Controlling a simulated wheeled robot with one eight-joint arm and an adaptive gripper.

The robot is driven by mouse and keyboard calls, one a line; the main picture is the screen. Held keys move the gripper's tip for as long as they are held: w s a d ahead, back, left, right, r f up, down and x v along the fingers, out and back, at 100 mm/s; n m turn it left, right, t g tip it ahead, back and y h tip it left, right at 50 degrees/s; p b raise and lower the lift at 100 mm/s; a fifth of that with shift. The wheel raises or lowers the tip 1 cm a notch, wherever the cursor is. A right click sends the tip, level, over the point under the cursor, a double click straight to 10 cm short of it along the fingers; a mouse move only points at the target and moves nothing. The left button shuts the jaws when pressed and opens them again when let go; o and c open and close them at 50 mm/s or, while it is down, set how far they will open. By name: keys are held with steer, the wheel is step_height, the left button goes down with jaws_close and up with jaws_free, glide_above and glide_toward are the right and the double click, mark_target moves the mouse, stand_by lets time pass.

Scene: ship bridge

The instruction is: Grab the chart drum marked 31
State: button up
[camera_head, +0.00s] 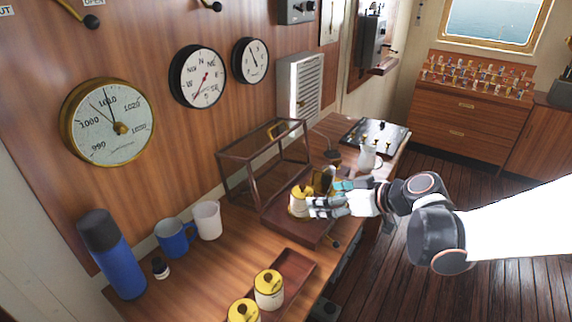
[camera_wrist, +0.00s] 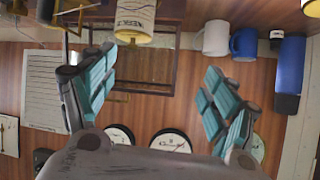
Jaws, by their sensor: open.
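A white chart drum with a yellow top (camera_head: 299,201) stands on the brown wooden base of a glazed case (camera_head: 262,165). My gripper (camera_head: 322,205) is close on its right side in the head view, fingers pointing at it. In the wrist view the drum (camera_wrist: 135,22) hangs upside down at the top, nearer the left finger. The teal-padded fingers (camera_wrist: 160,65) are spread wide with nothing between them. Two similar drums, one (camera_head: 269,290) and another (camera_head: 243,311), are at the front tray. I cannot read the number 31 on any drum.
A blue mug (camera_head: 174,240), a white cup (camera_head: 207,220), a blue flask (camera_head: 112,256) and a small dark bottle (camera_head: 160,268) stand to the left. A wooden tray (camera_head: 298,268) lies in front. A white jug (camera_head: 367,157) stands behind my gripper. Gauges line the wall.

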mark_target(307, 194)
steer(key=w+d+f+n+t+y+b, duration=0.1)
steer(key=w+d+f, duration=0.2)
steer(key=d+f, duration=0.1)
steer(key=b+x, duration=0.1)
steer(key=x, duration=0.3)
steer(key=b+x, duration=0.2)
steer(key=x, duration=0.3)
steer(key=b+x, duration=0.1)
steer(key=x, duration=0.3)
steer(key=shift+w+a+r, duration=0.25)
steer(key=shift+w+a, duration=0.1)
steer(key=shift+a, duration=0.05)
steer(key=shift+r, duration=0.1)
steer(key=shift+c, duration=0.3)
steer(key=c, duration=1.2)
